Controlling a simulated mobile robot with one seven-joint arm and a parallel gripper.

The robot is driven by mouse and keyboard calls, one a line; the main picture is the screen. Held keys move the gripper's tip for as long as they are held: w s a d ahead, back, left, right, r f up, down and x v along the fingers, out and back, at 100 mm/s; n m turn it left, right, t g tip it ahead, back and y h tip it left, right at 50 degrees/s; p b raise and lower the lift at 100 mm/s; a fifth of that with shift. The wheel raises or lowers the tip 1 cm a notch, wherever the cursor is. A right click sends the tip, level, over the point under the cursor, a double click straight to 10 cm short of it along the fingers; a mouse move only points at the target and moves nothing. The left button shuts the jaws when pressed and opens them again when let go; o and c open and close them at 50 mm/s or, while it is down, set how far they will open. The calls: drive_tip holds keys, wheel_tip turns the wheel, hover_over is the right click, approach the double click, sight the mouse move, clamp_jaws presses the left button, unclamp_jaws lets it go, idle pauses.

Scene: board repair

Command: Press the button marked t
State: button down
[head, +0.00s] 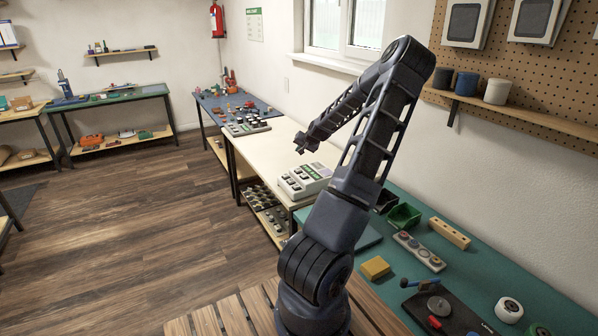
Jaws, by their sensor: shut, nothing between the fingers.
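A light-coloured box with a green label and small dark keys (304,181) sits at the near end of the cream table. A second panel with several dark buttons (247,128) lies farther back, by the blue mat. Markings on either are too small to read, so I cannot tell where the button marked t is. My gripper (301,145) is shut and empty. In the picture it appears above the light-coloured box, apart from it. My arm covers part of the scene to the right of the box.
The cream table (262,150) has clear room behind the box. At the right, a teal bench (470,275) holds a green bin (404,216), a yellow block (375,267), a wooden block (449,233) and tools. A pegboard shelf (530,112) holds several pots.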

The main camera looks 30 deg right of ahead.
sight(300, 170)
drive_tip(key=shift+w+d+r, duration=0.3)
drive_tip(key=shift+w+r, duration=0.05)
drive_tip(key=shift+f, duration=4.4)
drive_tip(key=shift+f, duration=0.2)
drive_tip(key=shift+f, duration=0.2)
drive_tip(key=shift+f, duration=0.55)
drive_tip(key=shift+r, duration=0.95)
